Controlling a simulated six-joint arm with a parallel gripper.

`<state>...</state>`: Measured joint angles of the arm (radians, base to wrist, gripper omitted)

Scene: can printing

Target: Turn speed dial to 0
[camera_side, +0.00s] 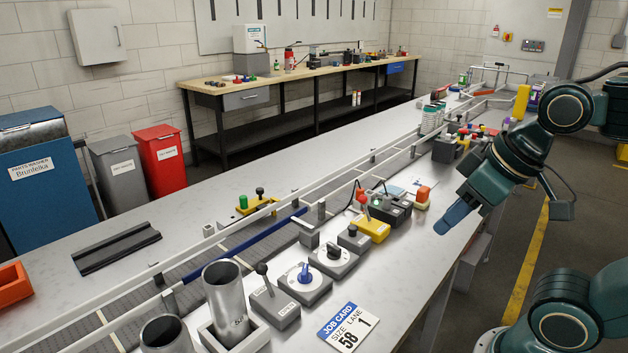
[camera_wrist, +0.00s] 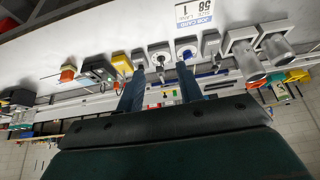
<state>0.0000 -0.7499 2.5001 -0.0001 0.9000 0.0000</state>
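Two round dials stand on the bench in the side view. One has a blue knob on a pale plate (camera_side: 304,278); the other has a black knob on a pale plate (camera_side: 335,256). I cannot read which is the speed dial or what their scales say. The wrist view shows the blue-knob dial (camera_wrist: 187,51) and the black-knob dial (camera_wrist: 160,56), upside down beyond my fingers. My gripper (camera_side: 452,219) is above the bench's right edge, well right of both dials and touching neither. Its blue fingers (camera_wrist: 159,80) are apart with nothing between them in the wrist view.
A lever box (camera_side: 275,305), a metal cup (camera_side: 226,300) and a job card (camera_side: 348,328) reading size 58, lane 1 lie at the near end. A yellow box (camera_side: 374,229) and a red-topped button (camera_side: 422,195) stand farther along. A conveyor (camera_side: 205,278) runs behind the controls.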

